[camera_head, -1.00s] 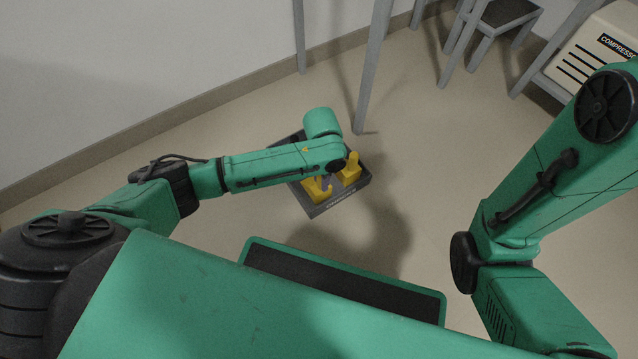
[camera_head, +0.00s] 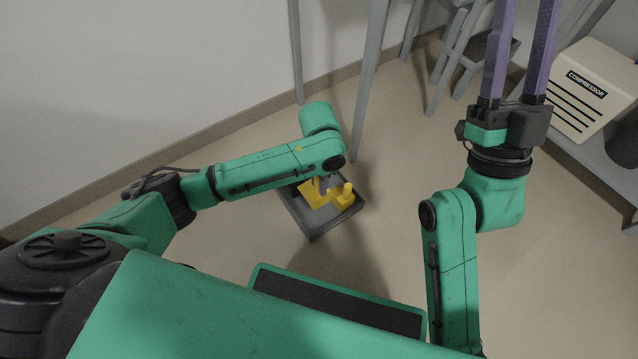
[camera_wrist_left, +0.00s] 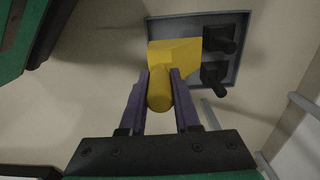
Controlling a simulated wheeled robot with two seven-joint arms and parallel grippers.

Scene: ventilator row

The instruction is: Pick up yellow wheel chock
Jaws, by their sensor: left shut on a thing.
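The yellow wheel chock (camera_wrist_left: 172,52) is a wedge with a round grip, and it shows in the left wrist view between the purple fingers of my left gripper (camera_wrist_left: 160,74). That gripper is shut on the grip. In the head view the left gripper (camera_head: 323,186) is partly hidden by its own arm, with yellow chock parts (camera_head: 316,197) beside it over a grey tray (camera_head: 311,226). I cannot tell there whether all the yellow is one piece or how high it is lifted. My right gripper (camera_head: 520,45) is open and points up, its tips cut off by the frame.
Two black chock-like pieces (camera_wrist_left: 220,40) sit in the tray's right part in the left wrist view. Grey stand legs (camera_head: 371,80) rise just behind the tray. A cream compressor (camera_head: 590,90) is on a grey shelf at right. Floor right of the tray is clear.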

